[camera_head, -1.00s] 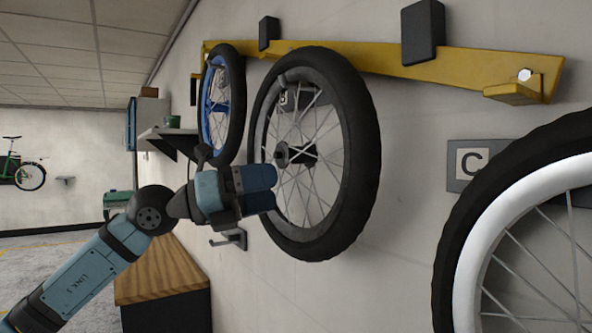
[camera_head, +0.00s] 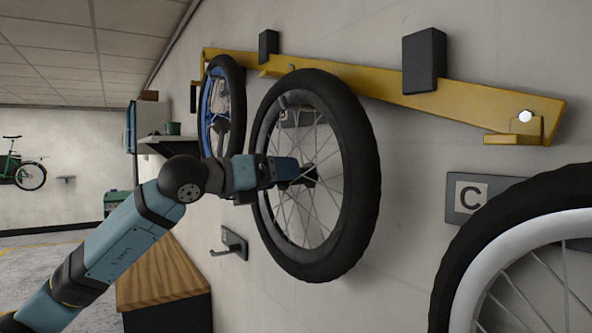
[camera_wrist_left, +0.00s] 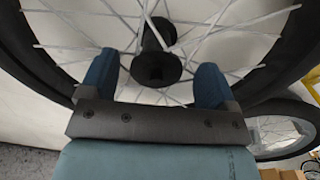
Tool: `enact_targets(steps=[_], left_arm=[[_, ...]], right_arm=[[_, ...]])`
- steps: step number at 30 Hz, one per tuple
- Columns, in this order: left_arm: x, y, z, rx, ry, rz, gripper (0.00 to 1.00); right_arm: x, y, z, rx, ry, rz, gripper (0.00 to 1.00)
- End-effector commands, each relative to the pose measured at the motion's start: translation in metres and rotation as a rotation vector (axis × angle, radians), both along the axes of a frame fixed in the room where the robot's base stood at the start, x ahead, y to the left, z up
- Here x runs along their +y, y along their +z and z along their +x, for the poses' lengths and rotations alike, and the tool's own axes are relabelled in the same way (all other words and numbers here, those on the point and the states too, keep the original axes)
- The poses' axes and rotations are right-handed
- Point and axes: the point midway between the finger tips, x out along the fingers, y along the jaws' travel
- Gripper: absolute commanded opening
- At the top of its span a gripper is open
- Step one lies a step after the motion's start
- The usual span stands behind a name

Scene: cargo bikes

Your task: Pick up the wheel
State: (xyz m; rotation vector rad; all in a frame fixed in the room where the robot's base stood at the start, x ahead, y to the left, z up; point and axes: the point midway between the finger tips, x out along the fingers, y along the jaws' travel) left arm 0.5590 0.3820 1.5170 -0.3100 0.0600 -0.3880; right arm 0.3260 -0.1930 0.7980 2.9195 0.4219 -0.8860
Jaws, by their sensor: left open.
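The middle wheel (camera_head: 364,170), with a black tire, grey rim and thin spokes, hangs upright from the yellow wall rail. My left gripper (camera_head: 292,172) is at its hub, which the fingers partly hide in the head view. In the left wrist view, the black hub (camera_wrist_left: 157,66) lies between the two blue fingertips of the gripper (camera_wrist_left: 154,78). The fingers are spread, with gaps to the hub on both sides. A blue-rimmed wheel (camera_head: 239,105) hangs farther left, and a white-rimmed wheel (camera_head: 462,250) is close at the right. My right gripper is not in view.
The yellow rail (camera_head: 360,80) carries black blocks (camera_head: 424,60). A wall hook (camera_head: 234,243) sits below the gripper, above a wooden-topped cabinet (camera_head: 165,275). A shelf (camera_head: 168,140) is behind.

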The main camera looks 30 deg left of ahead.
Motion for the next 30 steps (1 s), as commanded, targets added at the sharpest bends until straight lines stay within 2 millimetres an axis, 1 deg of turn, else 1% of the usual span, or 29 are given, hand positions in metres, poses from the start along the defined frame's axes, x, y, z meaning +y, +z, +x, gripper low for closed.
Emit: enact_targets(steps=[1, 3, 8, 11, 17, 18, 20, 21, 26, 27, 28, 30], left_arm=[[-0.002, 0.005, 0.007, 0.003, -0.002, -0.001, 0.82], [-0.005, 0.006, 0.019, 0.002, -0.002, -0.001, 0.82], [-0.012, 0.003, 0.037, 0.001, -0.002, -0.002, 0.82], [-0.014, 0.002, 0.041, 0.001, -0.002, -0.001, 0.82], [-0.014, 0.000, 0.041, 0.001, -0.002, -0.001, 0.82], [-0.014, 0.000, 0.041, 0.001, -0.002, -0.001, 0.73], [-0.014, 0.000, 0.041, 0.001, -0.002, -0.001, 0.59], [-0.014, 0.000, 0.041, 0.001, -0.002, -0.001, 0.50], [-0.014, 0.000, 0.041, 0.002, -0.003, 0.000, 0.13], [-0.014, 0.000, 0.041, 0.002, -0.003, 0.000, 0.04], [-0.014, 0.000, 0.041, 0.002, -0.002, 0.000, 0.00], [-0.013, 0.003, 0.041, -0.004, -0.002, -0.002, 0.00]], right_arm=[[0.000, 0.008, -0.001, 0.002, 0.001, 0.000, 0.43], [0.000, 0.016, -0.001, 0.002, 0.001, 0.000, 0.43], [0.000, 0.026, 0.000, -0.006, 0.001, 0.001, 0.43], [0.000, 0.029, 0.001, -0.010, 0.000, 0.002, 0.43], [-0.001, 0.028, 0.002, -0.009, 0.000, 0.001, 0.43], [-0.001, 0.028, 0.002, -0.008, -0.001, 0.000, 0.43], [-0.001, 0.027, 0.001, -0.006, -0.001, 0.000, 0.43], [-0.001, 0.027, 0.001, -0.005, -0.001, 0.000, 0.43], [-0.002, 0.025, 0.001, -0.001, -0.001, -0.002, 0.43], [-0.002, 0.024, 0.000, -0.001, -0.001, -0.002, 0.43], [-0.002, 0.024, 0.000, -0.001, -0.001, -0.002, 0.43], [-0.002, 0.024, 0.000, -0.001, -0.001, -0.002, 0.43]])
